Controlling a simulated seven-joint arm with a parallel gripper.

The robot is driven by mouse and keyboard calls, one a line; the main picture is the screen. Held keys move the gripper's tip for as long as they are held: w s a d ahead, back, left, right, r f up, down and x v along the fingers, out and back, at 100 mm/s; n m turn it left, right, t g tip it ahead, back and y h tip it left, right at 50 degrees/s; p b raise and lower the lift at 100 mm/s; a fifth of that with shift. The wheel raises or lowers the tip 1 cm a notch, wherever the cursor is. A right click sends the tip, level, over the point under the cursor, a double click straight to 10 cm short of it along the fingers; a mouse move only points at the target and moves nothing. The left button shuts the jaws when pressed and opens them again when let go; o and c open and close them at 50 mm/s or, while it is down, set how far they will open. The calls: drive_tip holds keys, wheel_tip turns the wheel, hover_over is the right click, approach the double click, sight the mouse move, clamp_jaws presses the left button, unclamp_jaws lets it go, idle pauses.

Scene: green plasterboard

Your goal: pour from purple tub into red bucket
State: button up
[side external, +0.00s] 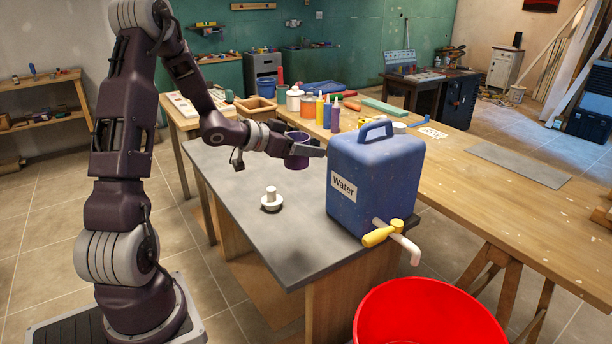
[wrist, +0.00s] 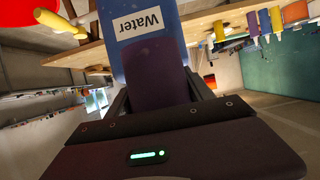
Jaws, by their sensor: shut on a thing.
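The purple tub (side external: 297,160) is held in my gripper (side external: 304,149), above the grey worktop and left of the blue water container. It looks roughly upright, and its contents cannot be made out. In the wrist view the purple tub (wrist: 160,88) sits between the two fingers of my gripper (wrist: 162,86), which are shut on it. The red bucket (side external: 430,318) stands low at the front right, beyond the worktop's front edge and partly cut off by the frame. The red bucket (wrist: 27,14) also shows at the wrist view's upper left corner.
A blue water container (side external: 374,180) with a yellow tap (side external: 381,234) stands on the worktop between tub and bucket. Paint bottles (side external: 327,112) stand on the wooden table behind.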

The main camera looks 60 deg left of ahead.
wheel_tip(320, 180, up, 4)
drive_tip(key=w+d+r+y, duration=0.1)
drive_tip(key=w+d, duration=0.4)
drive_tip(key=d, duration=0.5)
drive_tip(key=w+d+r+y, duration=0.1)
drive_tip(key=w+d+r, duration=0.1)
drive_tip(key=w+d, duration=0.55)
drive_tip(key=s+d+f+n+y, duration=0.1)
drive_tip(key=s+d+f, duration=0.15)
drive_tip(key=d, duration=0.35)
drive_tip(key=s+d+f+n+y, duration=0.1)
drive_tip(key=s+d, duration=0.3)
drive_tip(key=d, duration=0.1)
wheel_tip(320, 180, down, 29)
drive_tip(key=m+y, duration=0.2)
drive_tip(key=m, duration=0.1)
drive_tip(key=shift+w+a+m+g+y, duration=0.3)
drive_tip(key=shift+a+g+y, duration=0.1)
drive_tip(key=shift+a, duration=0.05)
drive_tip(key=shift+f, duration=0.2)
